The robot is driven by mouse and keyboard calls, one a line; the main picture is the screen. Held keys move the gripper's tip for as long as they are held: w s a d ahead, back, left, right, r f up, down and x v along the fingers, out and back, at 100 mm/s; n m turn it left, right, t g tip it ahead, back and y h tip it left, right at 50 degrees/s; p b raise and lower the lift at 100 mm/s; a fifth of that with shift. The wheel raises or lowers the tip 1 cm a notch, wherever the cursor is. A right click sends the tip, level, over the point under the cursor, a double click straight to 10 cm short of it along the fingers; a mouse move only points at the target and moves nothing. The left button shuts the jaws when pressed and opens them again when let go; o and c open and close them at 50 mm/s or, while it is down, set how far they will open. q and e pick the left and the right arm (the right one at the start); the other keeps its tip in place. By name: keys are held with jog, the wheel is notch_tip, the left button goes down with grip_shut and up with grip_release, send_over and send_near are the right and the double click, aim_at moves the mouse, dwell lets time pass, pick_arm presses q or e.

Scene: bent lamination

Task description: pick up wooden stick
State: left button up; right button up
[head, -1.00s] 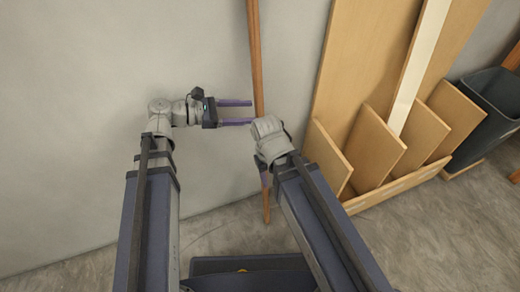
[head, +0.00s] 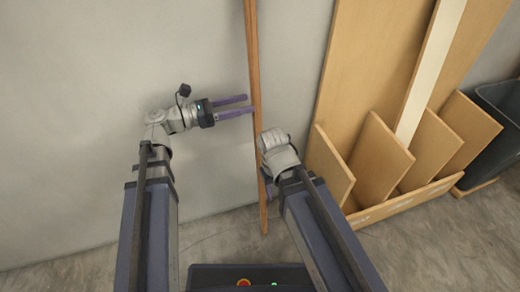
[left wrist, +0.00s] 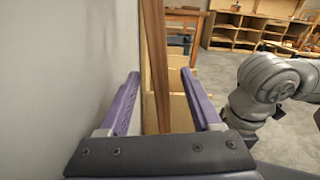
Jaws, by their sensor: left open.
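The wooden stick (head: 254,67) is long, thin and brown. It stands nearly upright against the grey wall, its lower end on the floor. My left gripper (head: 249,104) is open, with its purple fingers pointing right and their tips at the stick in the head view. In the left wrist view the stick (left wrist: 156,60) runs up between the two open fingers (left wrist: 160,85); I cannot tell whether either touches it. My right gripper (head: 266,187) is low beside the stick, mostly hidden behind my right wrist, so its fingers' state does not show.
A wooden rack (head: 405,203) with upright panels and a pale board (head: 428,75) stands to the right of the stick. A dark bin (head: 497,125) is at the far right. Bare wall (head: 70,100) is free on the left.

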aim_at(260, 99)
pick_arm(q)
jog(key=x, duration=0.7)
jog(key=shift+c, duration=0.2)
grip_shut()
dwell(0.5)
jog(key=shift+r, duration=0.1)
